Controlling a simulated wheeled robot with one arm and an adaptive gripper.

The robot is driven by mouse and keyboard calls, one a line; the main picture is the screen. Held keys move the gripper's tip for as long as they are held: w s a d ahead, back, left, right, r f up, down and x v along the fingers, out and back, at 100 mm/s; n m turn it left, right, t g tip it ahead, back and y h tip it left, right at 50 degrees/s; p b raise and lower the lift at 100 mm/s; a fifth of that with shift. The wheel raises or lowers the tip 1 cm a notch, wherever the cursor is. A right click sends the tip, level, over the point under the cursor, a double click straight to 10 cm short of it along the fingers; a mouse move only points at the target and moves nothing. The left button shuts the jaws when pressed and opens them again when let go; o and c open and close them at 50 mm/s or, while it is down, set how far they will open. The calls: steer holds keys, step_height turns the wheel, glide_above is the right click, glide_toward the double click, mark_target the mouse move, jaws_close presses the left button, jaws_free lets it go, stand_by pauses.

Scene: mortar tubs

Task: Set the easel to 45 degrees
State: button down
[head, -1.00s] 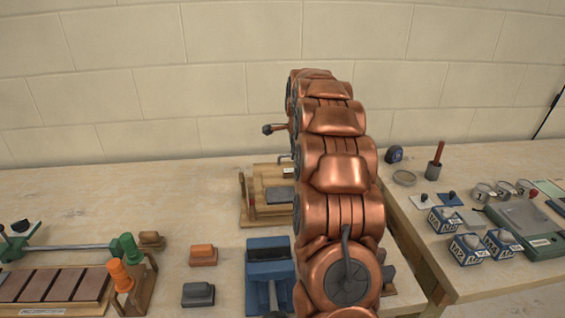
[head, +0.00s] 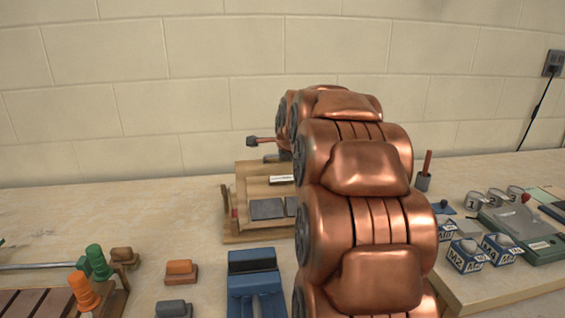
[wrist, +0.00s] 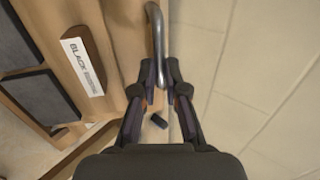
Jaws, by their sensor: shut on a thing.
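The wooden easel (head: 243,187) stands on the table at mid-left of my arm in the head view. Its board leans back and carries dark panels and a white label. My arm hides its right side. In the wrist view the board (wrist: 112,45) fills the upper left, with a label starting "BLACK". A bent grey metal handle (wrist: 153,22) runs along its edge. My gripper (wrist: 159,97) is shut on this handle's lower end. In the head view the arm mostly hides the gripper. The easel's exact angle cannot be read.
A blue vise-like block (head: 254,285) stands in front of the easel, beside an orange block (head: 181,271) and a grey block (head: 173,308). Green and orange knobs stand at left. Cups (head: 472,202) and marked boxes (head: 467,256) occupy the right table. The wall (head: 200,110) is behind.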

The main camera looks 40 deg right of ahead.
steer(key=shift+s+a+r+t+h+b, duration=0.3)
steer(key=shift+s+a+r+t+b, duration=0.1)
steer(key=shift+s+a+r+b, duration=0.15)
steer(key=shift+s, duration=0.1)
steer(key=c, duration=1.2)
jaws_free()
steer(key=shift+s, duration=0.1)
steer(key=v, duration=1.1)
steer(key=shift+s+a+r, duration=0.2)
steer(key=shift+s, duration=0.05)
